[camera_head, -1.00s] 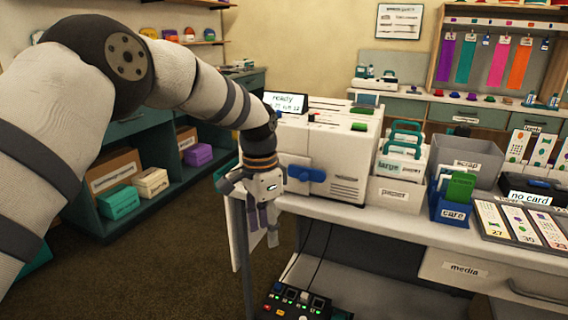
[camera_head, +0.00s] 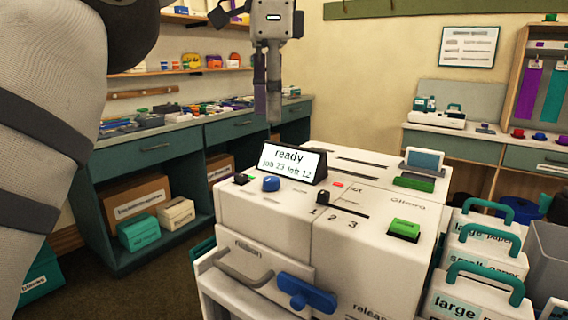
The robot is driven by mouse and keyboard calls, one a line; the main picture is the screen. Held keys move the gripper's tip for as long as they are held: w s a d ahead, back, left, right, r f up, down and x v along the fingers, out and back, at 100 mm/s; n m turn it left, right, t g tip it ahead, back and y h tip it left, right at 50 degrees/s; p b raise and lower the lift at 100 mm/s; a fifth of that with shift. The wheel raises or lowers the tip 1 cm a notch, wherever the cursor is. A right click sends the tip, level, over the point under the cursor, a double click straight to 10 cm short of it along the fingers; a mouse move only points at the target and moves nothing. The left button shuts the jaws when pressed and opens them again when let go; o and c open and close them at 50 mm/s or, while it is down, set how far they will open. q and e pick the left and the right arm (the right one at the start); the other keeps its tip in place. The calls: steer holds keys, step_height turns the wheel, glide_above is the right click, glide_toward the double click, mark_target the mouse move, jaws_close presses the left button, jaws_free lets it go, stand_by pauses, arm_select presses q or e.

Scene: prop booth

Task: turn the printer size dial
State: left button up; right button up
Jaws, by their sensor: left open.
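The white printer (camera_head: 370,258) fills the lower middle of the view. A black knob (camera_head: 322,197) stands on its top at a dark slot, with the numbers 1, 2 and 3 beside it. A round blue knob (camera_head: 271,183) sits farther left, in front of the screen (camera_head: 290,160). I cannot tell for sure which knob is the size dial. My left gripper (camera_head: 267,103) points down, open and empty. In the picture it is above the screen and the knobs, clear of them. My right gripper is out of view.
A blue lever (camera_head: 306,293) and a grey handle (camera_head: 243,268) stick out of the printer's front. A green button (camera_head: 405,229) is on its top right. Boxes with teal handles (camera_head: 487,278) stand close on the right. A teal workbench (camera_head: 155,150) runs behind on the left.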

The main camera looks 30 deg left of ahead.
mark_target(271, 178)
arm_select(q)
steer(key=f, duration=0.7)
steer(key=f+p, duration=0.1)
steer(key=f, duration=0.2)
steer(key=shift+s+f, duration=0.3)
steer(key=shift+f, duration=0.05)
steer(key=shift+w+f, duration=0.1)
steer(key=shift+f, duration=0.25)
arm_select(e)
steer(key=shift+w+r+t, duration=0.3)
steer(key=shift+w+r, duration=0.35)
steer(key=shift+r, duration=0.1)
arm_select(q)
steer(key=shift+c, duration=0.5)
jaws_close()
